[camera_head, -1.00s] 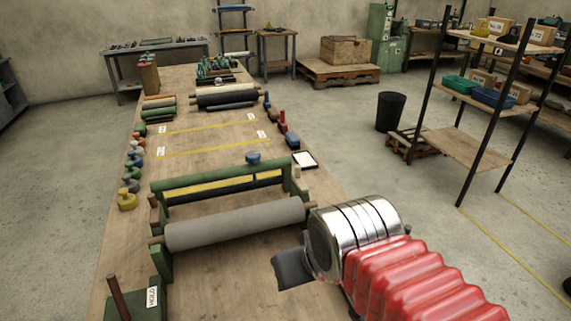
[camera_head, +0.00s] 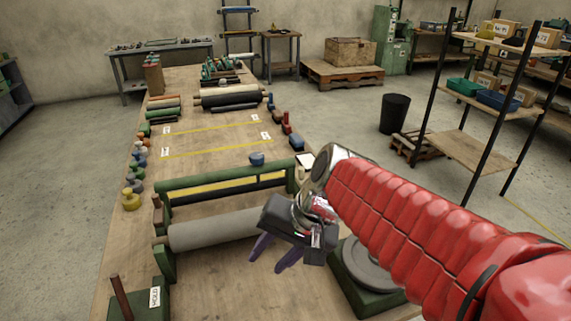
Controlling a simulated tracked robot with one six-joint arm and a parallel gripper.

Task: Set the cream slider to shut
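I cannot make out a cream slider in this view. A green frame (camera_head: 222,180) stands on the long wooden bench (camera_head: 215,290), with a yellow and black strip across it. A grey roll (camera_head: 205,233) lies along its near side. My gripper (camera_head: 271,255) is above the bench at the roll's right end, pointing down and towards me. Its two purple-grey fingers are apart with nothing seen between them. My gripper and red-sleeved arm hide the roll's right end and part of the bench's right side.
A green block labelled HOLD (camera_head: 155,297) with an upright rod stands at the near left. A green base with a grey disc (camera_head: 368,268) sits below my arm. Several coloured knobs line the bench's left edge. Beyond the frame, bench between yellow lines is clear.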

